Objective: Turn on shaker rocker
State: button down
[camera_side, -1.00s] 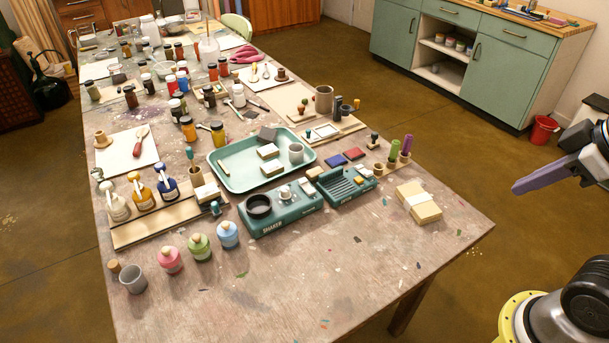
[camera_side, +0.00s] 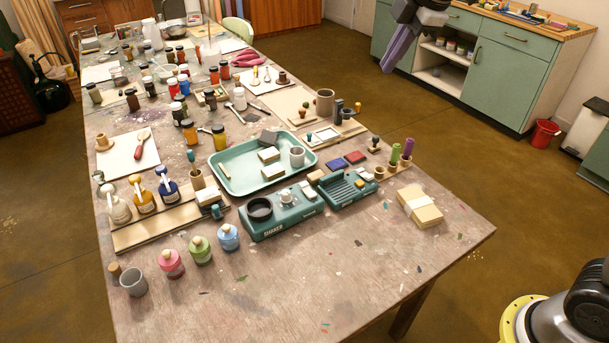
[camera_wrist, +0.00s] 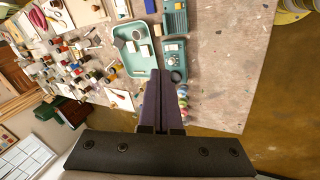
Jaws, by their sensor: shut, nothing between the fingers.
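The shaker (camera_side: 290,217) is a teal box with a black round cup holder (camera_side: 259,208) on its left end and a pale knob (camera_side: 286,196) on top. A small pale part (camera_side: 307,190) sits right of the knob; I cannot tell clearly if it is the rocker or how it is tilted. The shaker also shows in the wrist view (camera_wrist: 175,58), just beyond my fingertips. My gripper (camera_side: 386,69) has long purple fingers, shut and empty, high up and well right of the shaker in the side view. The fingers also show closed together in the wrist view (camera_wrist: 161,73).
A second teal device (camera_side: 347,190) stands right of the shaker. A teal tray (camera_side: 235,180) with blocks and a grey cup lies behind. Pink, green and blue jars (camera_side: 228,237) stand in front to the left. The table's front right is bare around a wrapped block (camera_side: 420,206).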

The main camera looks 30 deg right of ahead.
jog(key=w+a+f+n+g, duration=0.2)
jog(key=w+a+f, duration=0.3)
jog(key=w+f, duration=0.55)
jog(key=n+g, duration=0.1)
send_over(304, 183)
jog(key=s, duration=0.2)
notch_tip(304, 183, down, 11)
jog(key=shift+s+a+r, duration=0.1)
jog(key=shift+s, duration=0.05)
jog(key=f, duration=0.4)
jog(key=w+f, duration=0.1)
jog(key=f, duration=0.7)
jog(key=shift+w+f, duration=0.3)
jog(key=shift+w, duration=0.05)
jog(key=shift+w+f, duration=0.1)
jog(key=shift+f, duration=0.55)
